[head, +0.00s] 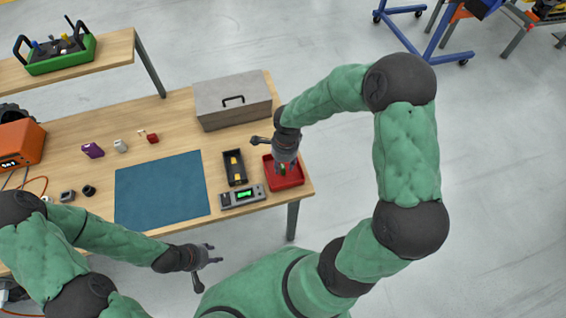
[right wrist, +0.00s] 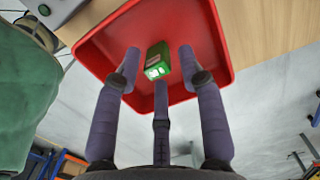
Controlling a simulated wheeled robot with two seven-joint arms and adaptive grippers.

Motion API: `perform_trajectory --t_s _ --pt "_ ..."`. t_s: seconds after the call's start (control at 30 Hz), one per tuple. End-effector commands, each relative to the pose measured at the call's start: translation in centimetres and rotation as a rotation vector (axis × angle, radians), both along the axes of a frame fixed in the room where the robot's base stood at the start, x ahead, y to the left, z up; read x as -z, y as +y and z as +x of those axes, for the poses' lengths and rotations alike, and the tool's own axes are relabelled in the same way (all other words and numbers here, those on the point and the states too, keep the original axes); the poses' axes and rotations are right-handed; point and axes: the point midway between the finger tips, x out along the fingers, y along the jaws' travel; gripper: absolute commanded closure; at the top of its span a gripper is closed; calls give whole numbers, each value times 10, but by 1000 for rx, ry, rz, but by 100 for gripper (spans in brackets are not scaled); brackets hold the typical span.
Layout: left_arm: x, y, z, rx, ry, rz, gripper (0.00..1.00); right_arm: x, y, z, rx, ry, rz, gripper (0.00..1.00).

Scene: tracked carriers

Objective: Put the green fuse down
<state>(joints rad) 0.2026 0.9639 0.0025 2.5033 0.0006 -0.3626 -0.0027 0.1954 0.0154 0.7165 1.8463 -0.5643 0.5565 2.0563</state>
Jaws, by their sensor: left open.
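The green fuse (head: 283,169) is in the red tray (head: 297,184) at the right end of the workbench. In the right wrist view the green fuse (right wrist: 158,60) stands over the floor of the red tray (right wrist: 100,47), with gaps between it and the fingers. My right gripper (head: 285,164) is over the tray, its fingers spread around the fuse and not visibly touching it. My left gripper (head: 208,267) is open and empty, in front of the bench edge and away from the tray.
A grey meter with a green display (head: 242,196) and a black holder with yellow parts (head: 235,168) lie left of the tray. A grey toolbox (head: 232,100) stands behind. A blue mat (head: 160,190) covers the bench middle. The bench's right edge is close to the tray.

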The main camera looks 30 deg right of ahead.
Motion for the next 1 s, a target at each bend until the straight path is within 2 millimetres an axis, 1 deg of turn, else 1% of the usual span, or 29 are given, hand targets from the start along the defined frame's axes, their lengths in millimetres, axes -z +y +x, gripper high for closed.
perform_trajectory --t_s 0.27,0.4,0.47,0.8,0.9,1.0 --pt "-1 0 0 0 0 0 56 -1 0 0 0 0 0 58" --pt "-6 0 0 0 0 0 56 -8 0 0 0 -1 0 58" --pt "-8 0 0 0 0 0 56 -17 -1 1 2 -4 -1 58" --pt "-24 0 0 0 0 0 56 -85 -4 -1 0 -4 -1 58" --pt "-28 0 0 0 0 0 56 -101 -5 -1 0 -3 0 58" --pt "-30 0 0 0 0 0 56 -112 -6 -2 0 -2 0 58"
